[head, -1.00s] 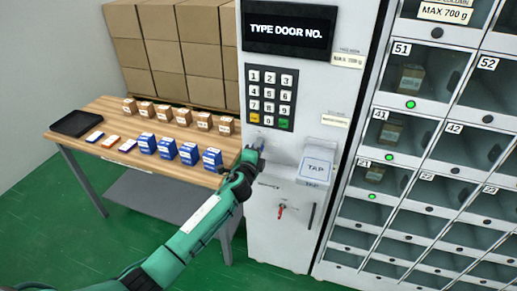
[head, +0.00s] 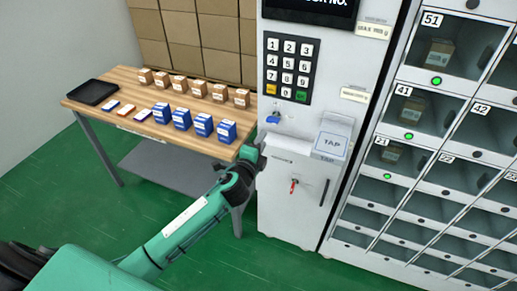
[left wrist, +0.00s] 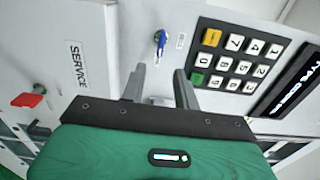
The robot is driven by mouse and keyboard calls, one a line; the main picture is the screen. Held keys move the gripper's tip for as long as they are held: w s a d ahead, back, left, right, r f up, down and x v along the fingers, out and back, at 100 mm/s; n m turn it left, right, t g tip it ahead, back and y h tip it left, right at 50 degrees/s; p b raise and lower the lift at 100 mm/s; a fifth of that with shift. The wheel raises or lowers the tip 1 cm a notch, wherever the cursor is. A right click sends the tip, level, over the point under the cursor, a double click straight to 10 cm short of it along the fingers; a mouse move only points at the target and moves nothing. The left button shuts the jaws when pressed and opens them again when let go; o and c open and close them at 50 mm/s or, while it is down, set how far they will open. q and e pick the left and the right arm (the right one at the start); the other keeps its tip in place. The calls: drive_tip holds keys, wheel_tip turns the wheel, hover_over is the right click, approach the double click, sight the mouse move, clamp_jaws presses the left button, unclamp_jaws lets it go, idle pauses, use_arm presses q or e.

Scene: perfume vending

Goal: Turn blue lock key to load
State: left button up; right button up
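The blue lock key (head: 272,118) sits in the white machine's front below the keypad (head: 288,68). Its grip looks roughly sideways in the head view. The left wrist view shows it too (left wrist: 160,40), beyond my fingertips. My left gripper (head: 259,153) is below and left of the key, apart from it. In the left wrist view its two fingers (left wrist: 157,76) are spread. My right gripper is not in view.
The TAP reader (head: 331,146) sticks out right of the blue key. A wooden table (head: 132,78) with small boxes stands left; lockers (head: 447,100) stand right.

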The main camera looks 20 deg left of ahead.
use_arm(q)
drive_tip(key=shift+s, duration=0.95)
